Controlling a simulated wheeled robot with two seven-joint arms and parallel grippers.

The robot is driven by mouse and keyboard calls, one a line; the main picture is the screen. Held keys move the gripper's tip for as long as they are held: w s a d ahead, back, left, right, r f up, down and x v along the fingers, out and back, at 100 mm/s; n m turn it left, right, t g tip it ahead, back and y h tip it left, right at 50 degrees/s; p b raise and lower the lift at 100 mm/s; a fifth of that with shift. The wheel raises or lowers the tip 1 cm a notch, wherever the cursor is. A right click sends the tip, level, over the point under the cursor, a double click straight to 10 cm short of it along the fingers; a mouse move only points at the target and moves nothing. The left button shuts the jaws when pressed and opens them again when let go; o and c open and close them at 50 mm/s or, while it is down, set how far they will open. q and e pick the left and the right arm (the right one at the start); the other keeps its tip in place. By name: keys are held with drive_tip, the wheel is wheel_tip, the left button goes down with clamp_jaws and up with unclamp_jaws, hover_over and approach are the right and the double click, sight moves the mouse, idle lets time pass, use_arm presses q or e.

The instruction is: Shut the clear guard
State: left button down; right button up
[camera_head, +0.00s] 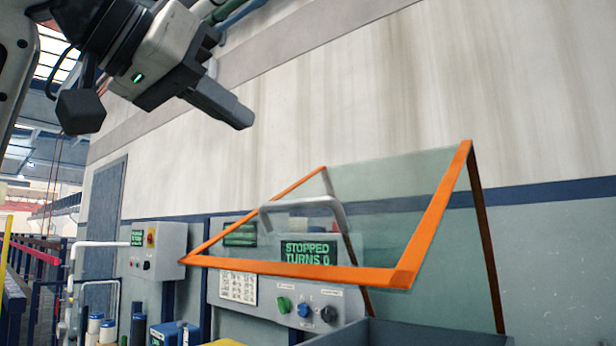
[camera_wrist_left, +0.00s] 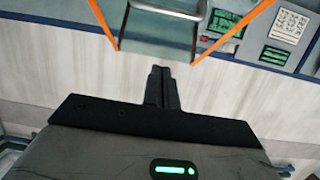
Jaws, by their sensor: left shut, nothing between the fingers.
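The clear guard (camera_head: 437,222) is a see-through panel with an orange frame. It stands raised and tilted, its front orange bar held out above a dark grey bin. A grey handle (camera_head: 300,203) shows at the guard. In the left wrist view the guard (camera_wrist_left: 104,22) and handle (camera_wrist_left: 165,10) are at the top edge. My left gripper (camera_head: 243,122) is shut and empty, up and left of the guard, apart from it. Its closed fingers (camera_wrist_left: 161,72) point toward the guard in the left wrist view. My right gripper is not in view.
A control panel (camera_head: 236,288) with knobs and a display (camera_head: 308,252) reading "STOPPED TURNS 0" is behind the guard. A grey control box (camera_head: 158,250) is on the left. A dark grey bin (camera_head: 430,332) is below. The space between my left gripper and the guard is clear.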

use_arm(q)
drive_tip(key=shift+n+y, duration=0.3)
drive_tip(key=shift+n, duration=0.1)
drive_tip(key=w+d+f+p, duration=0.1)
drive_tip(key=w+d+f, duration=0.1)
drive_tip(key=d, duration=0.1)
drive_tip(key=w+d+f+p, duration=0.1)
drive_tip(key=w+d+f, duration=0.2)
drive_tip(key=shift+w, duration=0.2)
drive_tip(key=shift+s+f+p, duration=0.1)
drive_tip(key=shift+f+p, duration=0.2)
drive_tip(key=shift+f, duration=0.35)
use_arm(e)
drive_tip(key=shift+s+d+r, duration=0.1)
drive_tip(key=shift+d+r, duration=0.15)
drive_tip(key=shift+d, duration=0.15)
use_arm(q)
drive_tip(key=shift+f, duration=0.1)
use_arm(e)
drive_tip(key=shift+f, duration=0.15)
